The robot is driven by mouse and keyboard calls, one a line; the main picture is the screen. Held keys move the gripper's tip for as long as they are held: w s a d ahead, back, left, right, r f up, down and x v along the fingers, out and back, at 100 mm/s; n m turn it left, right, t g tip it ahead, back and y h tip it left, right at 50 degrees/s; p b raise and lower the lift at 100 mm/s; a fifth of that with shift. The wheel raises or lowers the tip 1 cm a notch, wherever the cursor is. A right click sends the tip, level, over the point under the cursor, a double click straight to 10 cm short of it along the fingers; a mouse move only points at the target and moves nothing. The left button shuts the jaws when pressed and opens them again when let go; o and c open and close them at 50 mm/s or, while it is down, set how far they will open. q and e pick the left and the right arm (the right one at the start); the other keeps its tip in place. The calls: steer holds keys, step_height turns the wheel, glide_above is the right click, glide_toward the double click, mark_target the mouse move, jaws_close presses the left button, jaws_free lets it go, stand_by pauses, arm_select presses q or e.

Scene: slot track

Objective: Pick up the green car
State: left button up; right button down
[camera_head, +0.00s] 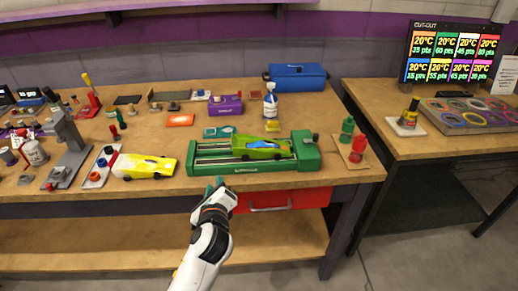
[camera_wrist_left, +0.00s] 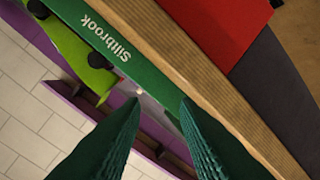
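The green car (camera_head: 262,149), with blue and yellow markings, sits on the green slot-track fixture (camera_head: 232,168) near the table's front edge. In the left wrist view, the car (camera_wrist_left: 68,48) shows its green side and dark wheels at upper left, behind the fixture's wall (camera_wrist_left: 140,75) lettered "Siltbrook". My left gripper (camera_head: 217,184) is at the table's front edge, below and left of the car in the head view. In the left wrist view, its two dark green fingers (camera_wrist_left: 160,108) are apart with nothing held between them. My right gripper is not in view.
A yellow and white car (camera_head: 145,167) stands left of the fixture. Red and green bottles (camera_head: 352,141) stand to its right, a spray bottle (camera_head: 270,101) behind. A red drawer (camera_head: 285,201) is under the tabletop. Tools and small parts crowd the table's left side.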

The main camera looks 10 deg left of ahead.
mark_target(232, 134)
arm_select(q)
steer(key=w+d+r+m+t, duration=0.1)
steer(key=w+m, duration=0.1)
steer(key=w+d+r+m+t, duration=0.1)
steer(key=r+m, duration=0.1)
steer(key=m, duration=0.1)
steer(key=w+d+r+m+t, duration=0.1)
steer(key=w+r+m, duration=0.1)
steer(key=shift+w+r, duration=0.25)
steer(key=shift+w, duration=0.1)
steer(key=shift+m, duration=0.3)
steer(key=x, duration=0.5)
steer(key=shift+w+f, duration=0.1)
steer(key=shift+w, duration=0.1)
steer(key=x, duration=0.6)
steer(key=shift+f+b, duration=0.2)
steer(key=shift+b, duration=0.1)
steer(key=shift+c, duration=0.6)
jaws_close()
